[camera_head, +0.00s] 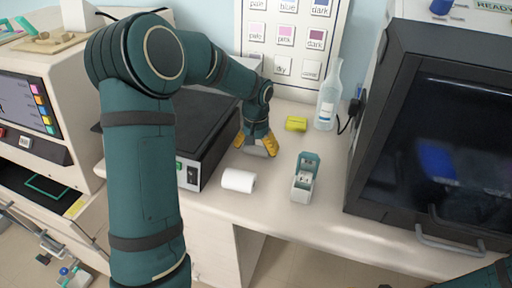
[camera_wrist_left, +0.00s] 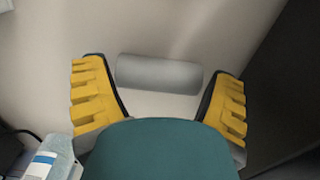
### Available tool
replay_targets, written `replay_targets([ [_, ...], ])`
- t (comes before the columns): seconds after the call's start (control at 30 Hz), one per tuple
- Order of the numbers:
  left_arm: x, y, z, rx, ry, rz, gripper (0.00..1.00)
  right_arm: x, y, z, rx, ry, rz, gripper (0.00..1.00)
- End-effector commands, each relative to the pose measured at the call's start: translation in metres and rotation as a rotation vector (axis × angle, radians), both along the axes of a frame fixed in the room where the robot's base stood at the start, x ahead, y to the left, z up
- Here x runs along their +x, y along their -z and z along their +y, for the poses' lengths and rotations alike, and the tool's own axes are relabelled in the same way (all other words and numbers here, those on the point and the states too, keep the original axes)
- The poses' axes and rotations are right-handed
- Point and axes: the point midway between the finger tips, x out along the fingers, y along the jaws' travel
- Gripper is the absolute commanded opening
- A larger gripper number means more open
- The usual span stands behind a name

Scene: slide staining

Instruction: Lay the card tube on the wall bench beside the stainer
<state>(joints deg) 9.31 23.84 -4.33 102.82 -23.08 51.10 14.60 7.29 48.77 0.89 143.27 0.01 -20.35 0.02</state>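The card tube appears as a pale grey cylinder (camera_wrist_left: 160,73) lying crosswise between the fingers in the left wrist view. In the head view a grey piece (camera_head: 262,151) shows at the fingertips, low over the wall bench (camera_head: 345,228). My left gripper (camera_head: 257,146) points down there; its yellow fingers (camera_wrist_left: 162,85) are spread wide, one near each tube end, with a small gap at the right end. Whether the tube rests on the bench is unclear. A dark flat-topped unit (camera_head: 190,128), perhaps the stainer, stands just left. My right gripper is out of view.
A white roll (camera_head: 238,180) lies near the bench's front edge. A small teal-lidded box (camera_head: 304,180), a yellow block (camera_head: 296,123) and a clear bottle (camera_head: 328,105) stand to the right. A large black windowed cabinet (camera_head: 425,150) fills the right side.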

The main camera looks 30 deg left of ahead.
Motion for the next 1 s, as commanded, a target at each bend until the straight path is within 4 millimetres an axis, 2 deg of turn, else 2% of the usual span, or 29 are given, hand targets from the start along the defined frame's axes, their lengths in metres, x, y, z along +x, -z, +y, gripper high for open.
replay_targets([
  [0.37,0.000,-0.007,0.000,0.000,0.000,-0.002,1.00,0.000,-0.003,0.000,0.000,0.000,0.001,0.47],
  [0.47,0.001,-0.021,0.000,0.000,0.001,-0.004,1.00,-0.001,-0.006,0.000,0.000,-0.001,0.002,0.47],
  [0.8,0.001,-0.090,0.000,0.001,0.000,-0.004,1.00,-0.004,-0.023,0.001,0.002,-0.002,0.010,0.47],
  [1.0,0.001,-0.115,0.000,-0.001,0.000,-0.002,1.00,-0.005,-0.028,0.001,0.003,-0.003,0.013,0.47],
])
